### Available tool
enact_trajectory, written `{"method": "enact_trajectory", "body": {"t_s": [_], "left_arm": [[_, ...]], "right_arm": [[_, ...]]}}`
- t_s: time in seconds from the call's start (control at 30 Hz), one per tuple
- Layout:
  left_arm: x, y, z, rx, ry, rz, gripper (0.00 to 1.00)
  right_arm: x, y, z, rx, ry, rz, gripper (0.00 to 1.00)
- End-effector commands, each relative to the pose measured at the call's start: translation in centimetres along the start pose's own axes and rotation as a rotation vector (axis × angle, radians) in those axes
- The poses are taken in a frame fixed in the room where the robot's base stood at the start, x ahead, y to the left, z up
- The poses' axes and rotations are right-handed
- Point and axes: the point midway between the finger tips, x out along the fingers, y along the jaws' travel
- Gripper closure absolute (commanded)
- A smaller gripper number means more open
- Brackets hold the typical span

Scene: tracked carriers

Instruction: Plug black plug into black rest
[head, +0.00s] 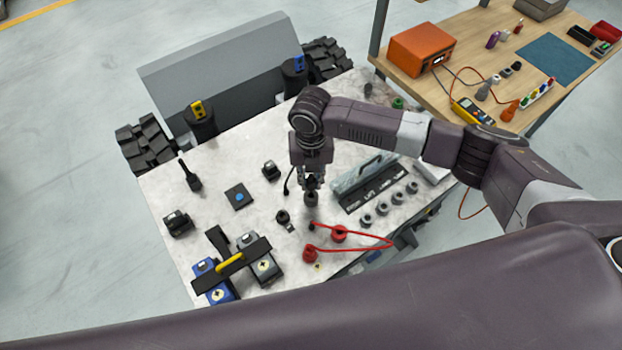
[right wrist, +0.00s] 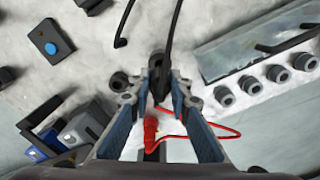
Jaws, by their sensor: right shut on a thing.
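My right gripper (head: 312,188) is over the middle of the metal worktop. It is shut on the black plug (right wrist: 160,72), which hangs between the fingers with a black cable rising from it in the right wrist view. In the head view a dark cylindrical end (head: 312,199) shows just below the fingertips. A dark ring-shaped holder (head: 283,216), which looks like the black rest, stands on the worktop left of the gripper; it also shows beside the left finger in the right wrist view (right wrist: 119,82). I cannot tell its opening clearly. My left gripper is out of view.
A red cable with red connectors (head: 309,253) lies in front of the gripper. Grey sockets (head: 382,209) and a tray with a handle (head: 365,175) are to the right. Blue and grey batteries (head: 265,268) under a black bar stand front left. A black box with blue button (head: 239,196) is left.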

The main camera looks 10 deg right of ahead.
Motion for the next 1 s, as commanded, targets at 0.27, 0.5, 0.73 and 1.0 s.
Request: {"method": "enact_trajectory", "body": {"t_s": [0.27, 0.5, 0.73, 1.0], "left_arm": [[-0.42, 0.19, -0.09, 0.0, 0.001, 0.002, 0.6], [-0.39, 0.23, -0.09, 0.001, 0.001, 0.003, 0.6], [-0.55, 0.24, -0.1, 0.001, 0.001, 0.003, 0.6], [-0.81, 0.24, -0.12, 0.002, 0.001, 0.003, 0.6]], "right_arm": [[-0.03, 0.05, -0.02, 0.005, 0.0, 0.001, 1.0], [-0.01, 0.03, -0.02, 0.005, 0.0, 0.001, 1.0], [-0.07, 0.02, -0.02, 0.005, 0.0, 0.0, 1.0], [0.0, 0.01, -0.02, 0.005, 0.0, 0.001, 1.0]]}}
